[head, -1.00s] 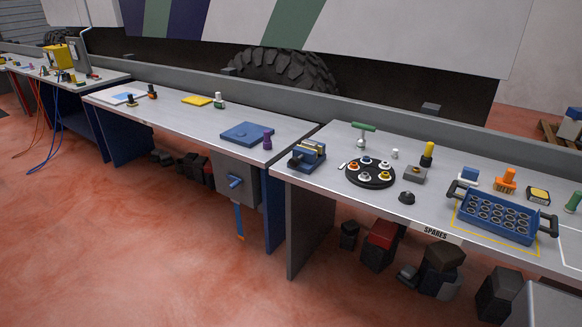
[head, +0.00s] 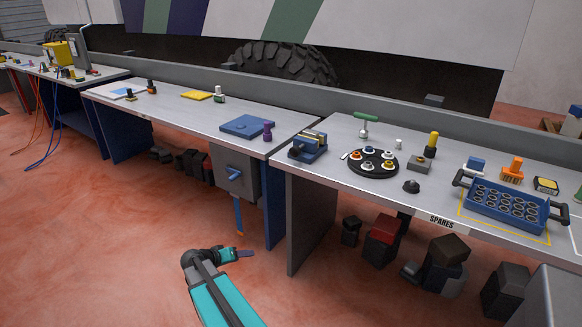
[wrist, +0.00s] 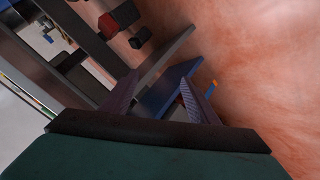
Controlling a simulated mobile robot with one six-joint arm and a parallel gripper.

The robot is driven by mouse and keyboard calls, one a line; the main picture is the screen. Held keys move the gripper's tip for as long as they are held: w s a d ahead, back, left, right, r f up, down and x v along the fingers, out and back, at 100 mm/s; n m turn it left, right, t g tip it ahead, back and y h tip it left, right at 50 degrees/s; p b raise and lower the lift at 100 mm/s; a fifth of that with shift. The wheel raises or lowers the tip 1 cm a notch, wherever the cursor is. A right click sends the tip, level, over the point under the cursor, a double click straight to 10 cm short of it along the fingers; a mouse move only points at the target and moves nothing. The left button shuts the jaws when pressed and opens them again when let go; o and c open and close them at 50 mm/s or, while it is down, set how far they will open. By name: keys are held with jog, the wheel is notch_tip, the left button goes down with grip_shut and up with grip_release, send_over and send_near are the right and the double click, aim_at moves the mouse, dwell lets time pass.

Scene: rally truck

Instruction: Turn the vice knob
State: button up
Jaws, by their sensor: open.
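The blue and grey vice (head: 309,146) sits on the left end of the right-hand bench in the head view. I cannot make out the vice in the wrist view.
A grey box (head: 226,186) with a blue handle hangs below the left bench (head: 180,120). The right bench (head: 345,196) holds a round black tray (head: 353,170) and a blue crate (head: 510,215). Dark blocks lie beneath it. The floor around my arm is clear.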

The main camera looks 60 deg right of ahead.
jog(key=w+d+r+m+h+b, duration=0.2)
jog(key=d+r+m+h, duration=0.15)
jog(key=d+r, duration=0.85)
jog(key=m+h+b, duration=0.2)
jog(key=m+h, duration=0.1)
jog(key=h, duration=0.1)
send_near(293, 152)
jog(key=a, duration=0.4)
jog(key=shift+s+a+f, duration=0.1)
jog(key=shift+a+f, duration=0.1)
jog(key=shift+a, duration=0.05)
jog(key=shift+d, duration=0.15)
jog(key=shift+d+p, duration=1.8)
jog(key=shift+d, duration=5)
